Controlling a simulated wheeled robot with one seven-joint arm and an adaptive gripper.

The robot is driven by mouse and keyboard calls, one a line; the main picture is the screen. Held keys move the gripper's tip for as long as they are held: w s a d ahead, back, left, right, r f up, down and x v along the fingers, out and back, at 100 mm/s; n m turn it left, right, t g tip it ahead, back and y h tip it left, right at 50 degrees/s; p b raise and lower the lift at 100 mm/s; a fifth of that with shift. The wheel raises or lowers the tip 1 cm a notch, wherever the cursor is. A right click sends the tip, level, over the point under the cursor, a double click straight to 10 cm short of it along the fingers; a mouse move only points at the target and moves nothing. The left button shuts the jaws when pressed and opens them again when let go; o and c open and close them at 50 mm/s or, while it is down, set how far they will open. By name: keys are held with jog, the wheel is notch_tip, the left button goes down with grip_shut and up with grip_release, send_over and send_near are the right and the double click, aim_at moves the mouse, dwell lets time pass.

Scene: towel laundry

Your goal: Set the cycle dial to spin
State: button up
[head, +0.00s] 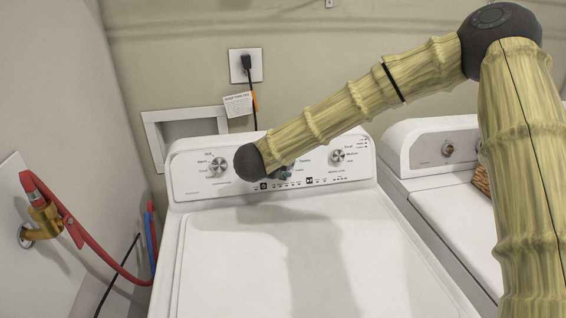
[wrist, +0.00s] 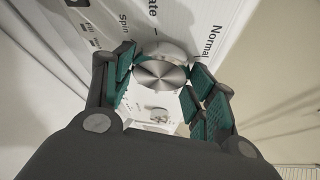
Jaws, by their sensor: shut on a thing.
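The cycle dial (wrist: 160,72) is a round silver knob on the white washer's control panel (head: 205,187). In the wrist view the words "Spin" and "Normal" and a word ending in "ate" are printed around it. My gripper (wrist: 163,80) has its teal-padded fingers on both sides of the dial and is shut on it. I cannot tell which word the dial points to.
Silver knobs sit on the panel's left (head: 222,167) and right (head: 337,156). The washer lid (head: 300,260) is clear. A second white machine (head: 440,185) stands at right. Red and blue hoses (head: 95,250) and a brass valve (head: 42,222) are at left. A power cord (head: 252,100) hangs behind.

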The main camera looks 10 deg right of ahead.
dwell(0.4)
jog(key=o, duration=1)
jog(key=shift+d, duration=0.1)
jog(key=v, duration=1.2)
